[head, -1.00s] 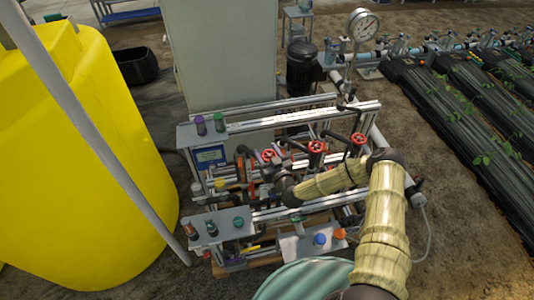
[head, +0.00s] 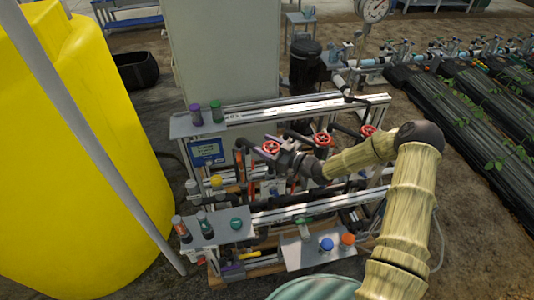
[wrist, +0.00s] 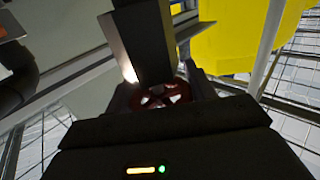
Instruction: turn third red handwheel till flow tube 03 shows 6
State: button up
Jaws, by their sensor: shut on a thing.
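Three red handwheels show in a row on the skid in the head view: a left one (head: 271,147), a middle one (head: 322,139) and a right one (head: 367,130). My gripper (head: 280,151) reaches in from the right and is at the left handwheel, shut on it. In the wrist view a red handwheel (wrist: 152,101) sits between the dark fingers, its rim partly hidden by them. I cannot make out flow tube 03, its number or its reading in either view.
Metal rails (head: 300,108) run behind the handwheels, and a front shelf (head: 310,250) carries coloured caps. A large yellow tank (head: 70,170) and a slanting grey pole stand at left. A grey cabinet (head: 225,60) and a pressure gauge (head: 372,9) are behind.

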jog(key=shift+s+f+n+g+y+b, duration=0.1)
jog(key=shift+f+n+g+y+b, duration=0.1)
jog(key=shift+n+g+y+b, duration=0.35)
jog(key=shift+g, duration=0.25)
jog(key=o, duration=1)
jog(key=shift+r, duration=0.15)
jog(key=b+v, duration=0.2)
jog(key=v, duration=1.5)
jog(key=shift+s+r+b, duration=0.15)
jog(key=shift+r+b, duration=0.05)
jog(key=shift+b, duration=0.15)
jog(key=shift+d, duration=0.1)
